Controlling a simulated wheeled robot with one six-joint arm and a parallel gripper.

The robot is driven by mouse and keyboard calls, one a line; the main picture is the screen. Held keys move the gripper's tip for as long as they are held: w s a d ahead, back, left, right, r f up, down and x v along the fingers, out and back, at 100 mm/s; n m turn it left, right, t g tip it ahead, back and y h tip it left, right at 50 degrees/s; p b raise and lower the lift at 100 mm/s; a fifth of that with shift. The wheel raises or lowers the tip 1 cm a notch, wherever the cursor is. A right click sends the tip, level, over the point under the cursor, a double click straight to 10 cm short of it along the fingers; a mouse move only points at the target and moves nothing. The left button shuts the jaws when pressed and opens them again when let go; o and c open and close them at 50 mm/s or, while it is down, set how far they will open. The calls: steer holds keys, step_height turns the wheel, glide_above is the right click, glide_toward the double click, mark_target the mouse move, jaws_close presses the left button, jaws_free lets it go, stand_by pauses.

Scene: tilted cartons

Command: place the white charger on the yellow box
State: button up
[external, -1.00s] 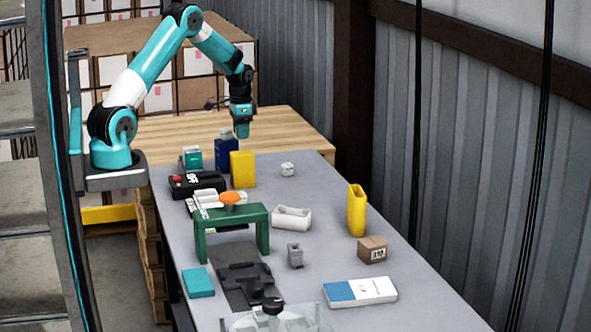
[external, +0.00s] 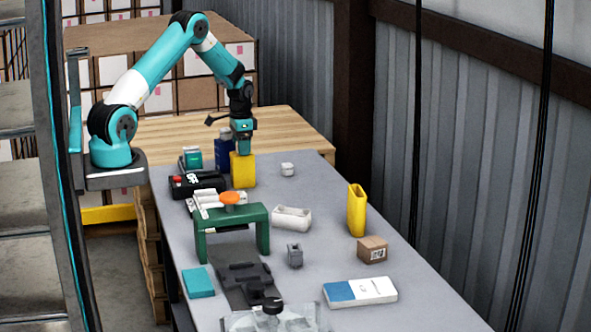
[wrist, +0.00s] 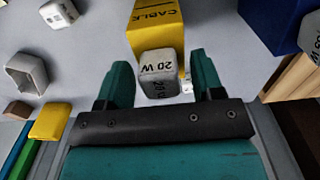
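The yellow box (external: 243,172) stands upright near the far end of the grey table. It also shows in the wrist view, marked CABLE (wrist: 157,22). The white charger (wrist: 158,66), marked 20 W, is between my fingers in the wrist view, over the near end of the box. A gap shows between it and the right finger; the left finger is very close. My gripper (wrist: 162,78) looks open around the charger. In the external view my gripper (external: 244,152) is right at the box top, and the charger is hidden there. I cannot tell whether the charger rests fully on the box.
A blue box (external: 223,152) stands just left behind the yellow box. A black case (external: 196,185) lies to the left. A small white block (external: 287,169) lies to the right, with clear table around it. A green stand (external: 231,218) is nearer the camera.

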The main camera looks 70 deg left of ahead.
steer(key=shift+r, duration=0.15)
step_height(320, 180, up, 12)
steer(key=b, duration=0.2)
steer(key=s+d+r+n, duration=0.2)
steer(key=s+d+r, duration=0.2)
steer(key=d+r, duration=0.1)
steer(key=s+d+r+n+y, duration=0.1)
steer(key=s+d, duration=0.3)
steer(key=s, duration=0.6)
steer(key=s+d+r+n+y, duration=0.2)
steer(key=s+d+n+y, duration=0.1)
steer(key=s, duration=0.7)
steer(key=shift+d+r+n, duration=0.3)
steer(key=shift+d+n, duration=0.3)
steer(key=shift+d, duration=0.6)
